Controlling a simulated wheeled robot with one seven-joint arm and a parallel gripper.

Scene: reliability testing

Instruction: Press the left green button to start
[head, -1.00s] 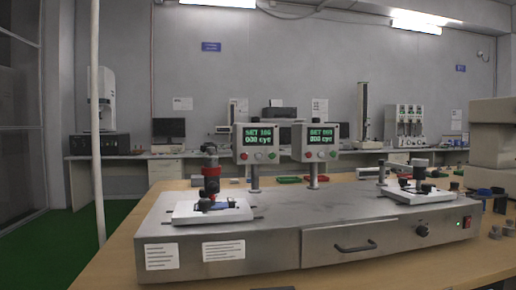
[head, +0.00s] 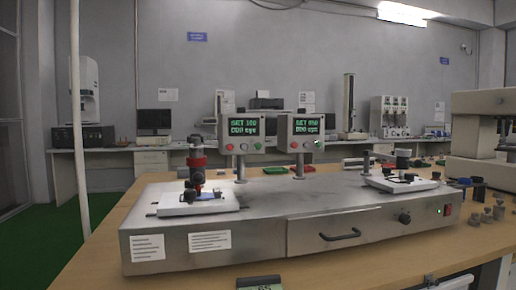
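The right control box (head: 306,127) has a similar row, with a red button (head: 294,145) at the left and a green button (head: 319,144) at the right.
A left fixture (head: 198,195) and a right fixture (head: 400,180) stand on the bench. A beige machine (head: 480,135) and several small grey parts are at the right. Bare wooden table (head: 370,262) shows in front.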

